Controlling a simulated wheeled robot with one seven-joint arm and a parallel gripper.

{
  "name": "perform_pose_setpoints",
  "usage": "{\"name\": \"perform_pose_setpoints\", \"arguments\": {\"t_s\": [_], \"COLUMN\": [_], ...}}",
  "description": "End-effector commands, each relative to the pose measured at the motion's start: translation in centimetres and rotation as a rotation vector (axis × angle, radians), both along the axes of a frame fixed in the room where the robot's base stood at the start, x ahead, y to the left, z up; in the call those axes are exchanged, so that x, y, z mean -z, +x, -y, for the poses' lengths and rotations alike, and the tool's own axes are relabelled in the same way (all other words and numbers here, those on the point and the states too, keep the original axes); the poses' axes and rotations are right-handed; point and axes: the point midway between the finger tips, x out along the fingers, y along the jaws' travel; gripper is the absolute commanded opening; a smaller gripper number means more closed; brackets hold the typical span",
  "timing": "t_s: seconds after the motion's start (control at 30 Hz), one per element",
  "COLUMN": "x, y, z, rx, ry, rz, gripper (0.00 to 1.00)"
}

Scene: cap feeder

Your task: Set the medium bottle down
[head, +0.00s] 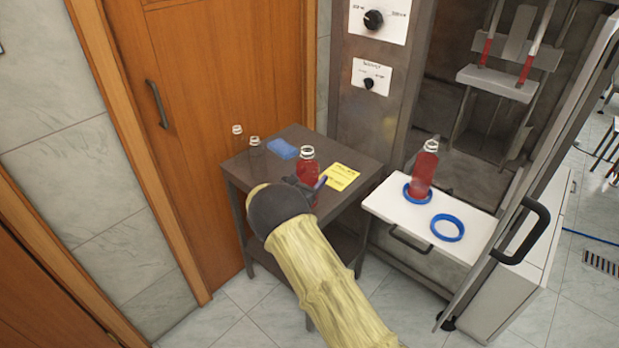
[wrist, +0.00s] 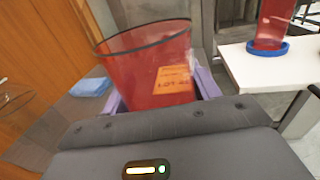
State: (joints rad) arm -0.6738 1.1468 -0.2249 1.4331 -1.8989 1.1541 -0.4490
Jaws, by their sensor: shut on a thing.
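The medium bottle (head: 307,168) is filled with red and has a pale open neck. My gripper (head: 306,183) is shut on it over the right part of the dark side table (head: 272,160). In the wrist view the red bottle (wrist: 140,65) sits between the lavender fingers (wrist: 160,94), with its upper part cut by the view. It looks close to upright. My wrist hides its lower part in the head view, so I cannot tell whether its base touches the table.
Two clear bottles (head: 254,145), a blue pad (head: 282,149) and a yellow note (head: 340,177) are on the table. To the right, a white shelf (head: 394,210) bears another red bottle (head: 424,172) in a blue ring and an empty blue ring (head: 447,238). An open door (head: 525,175) stands beyond.

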Motion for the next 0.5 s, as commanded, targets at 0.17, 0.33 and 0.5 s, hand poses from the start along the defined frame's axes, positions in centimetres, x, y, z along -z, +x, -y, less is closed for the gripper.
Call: {"name": "perform_pose_setpoints", "arguments": {"t_s": [0.17,0.33,0.5], "x": [0.24,0.24,0.14], "y": [0.21,0.09,-0.04], "z": [0.86,0.41,-0.11], "rx": [0.012,0.006,-0.001], "ry": [-0.001,-0.001,-0.001], "rz": [0.000,0.000,0.000], "gripper": [0.77,0.83,0.83]}}
